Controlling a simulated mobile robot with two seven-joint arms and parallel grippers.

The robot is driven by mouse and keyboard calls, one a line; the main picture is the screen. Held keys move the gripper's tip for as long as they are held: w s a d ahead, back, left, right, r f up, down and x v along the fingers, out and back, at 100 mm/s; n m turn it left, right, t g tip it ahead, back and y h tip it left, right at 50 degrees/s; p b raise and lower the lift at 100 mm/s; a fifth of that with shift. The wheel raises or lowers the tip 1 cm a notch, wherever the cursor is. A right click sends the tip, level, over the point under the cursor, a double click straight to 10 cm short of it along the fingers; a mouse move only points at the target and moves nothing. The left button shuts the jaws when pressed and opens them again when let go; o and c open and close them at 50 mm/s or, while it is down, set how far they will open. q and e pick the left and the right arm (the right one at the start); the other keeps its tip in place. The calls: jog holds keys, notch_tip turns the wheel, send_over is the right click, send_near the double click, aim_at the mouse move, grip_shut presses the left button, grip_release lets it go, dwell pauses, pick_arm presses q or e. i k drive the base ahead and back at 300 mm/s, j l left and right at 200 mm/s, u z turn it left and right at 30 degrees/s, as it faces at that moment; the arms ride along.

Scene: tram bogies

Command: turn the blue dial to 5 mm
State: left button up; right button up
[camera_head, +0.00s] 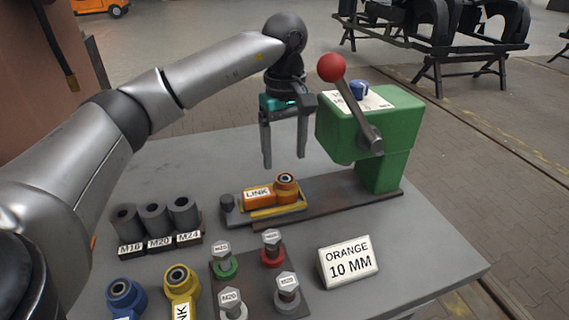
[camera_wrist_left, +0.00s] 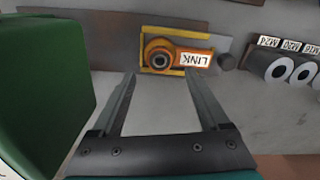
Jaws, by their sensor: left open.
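The blue dial (camera_head: 359,90) sits on top of the green press (camera_head: 388,130), on a white scale plate (camera_head: 366,102) whose marks are too small to read. My left gripper (camera_head: 284,162) is open and empty, fingers pointing down, to the left of the press and apart from the dial. In the left wrist view my open gripper (camera_wrist_left: 158,85) has the green press (camera_wrist_left: 45,85) at left; the dial does not show there. The sign (camera_head: 348,262) reads "ORANGE 10 MM". My right gripper is not in view.
A lever with a red ball (camera_head: 331,67) rises beside the dial. An orange link (camera_head: 268,194) lies in a yellow holder below my gripper. Sockets, bolts and blue and yellow links fill the table's front left. The table's right front corner is clear.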

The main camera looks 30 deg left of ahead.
aim_at(359, 88)
jog(key=k+l, duration=1.15)
jog(key=k, duration=0.15)
